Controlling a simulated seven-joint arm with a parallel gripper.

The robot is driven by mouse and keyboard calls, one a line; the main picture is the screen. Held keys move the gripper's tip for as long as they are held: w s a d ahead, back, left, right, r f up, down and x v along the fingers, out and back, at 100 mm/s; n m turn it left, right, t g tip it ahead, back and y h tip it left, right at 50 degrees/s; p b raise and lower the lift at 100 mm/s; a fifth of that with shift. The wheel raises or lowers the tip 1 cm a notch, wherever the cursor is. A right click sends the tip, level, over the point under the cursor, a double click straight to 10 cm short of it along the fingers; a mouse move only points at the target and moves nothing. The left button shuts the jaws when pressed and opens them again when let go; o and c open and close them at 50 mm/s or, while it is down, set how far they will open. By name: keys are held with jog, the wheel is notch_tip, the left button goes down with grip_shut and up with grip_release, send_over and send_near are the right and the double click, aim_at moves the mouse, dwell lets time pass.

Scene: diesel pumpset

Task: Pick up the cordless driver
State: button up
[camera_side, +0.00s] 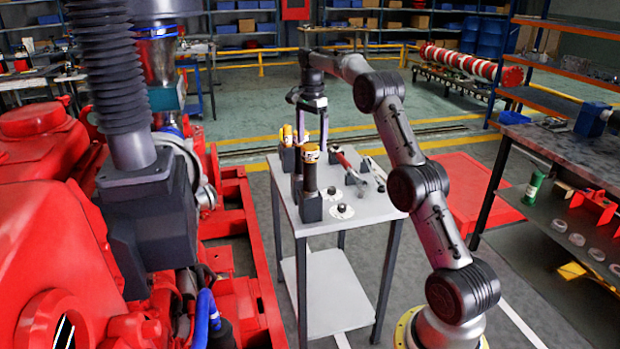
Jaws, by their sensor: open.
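My gripper (311,143) points down over the small grey table, open, with its two fingers apart. Just below it stands an upright dark cylindrical tool (310,176) with a yellow-and-white band at its top, set on a dark block. A yellow-topped tool (288,135) stands in another dark block behind it to the left. I cannot tell for certain which of these upright tools is the cordless driver. The fingers overlap the dark tool's top in this view; whether they are around it or in front of it is unclear.
The grey table (365,213) also holds a red-handled tool (345,163), other hand tools and small round dark parts (342,208). The red engine (60,230) fills the left side. A workbench (560,145) stands at the right. The table's front right is clear.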

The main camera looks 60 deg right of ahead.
aim_at(310, 162)
jog(key=f, duration=0.8)
jog(key=shift+w+a, duration=0.15)
jog(key=shift+a, duration=0.1)
jog(key=shift+c, duration=0.3)
grip_shut()
jog(key=shift+r, duration=0.15)
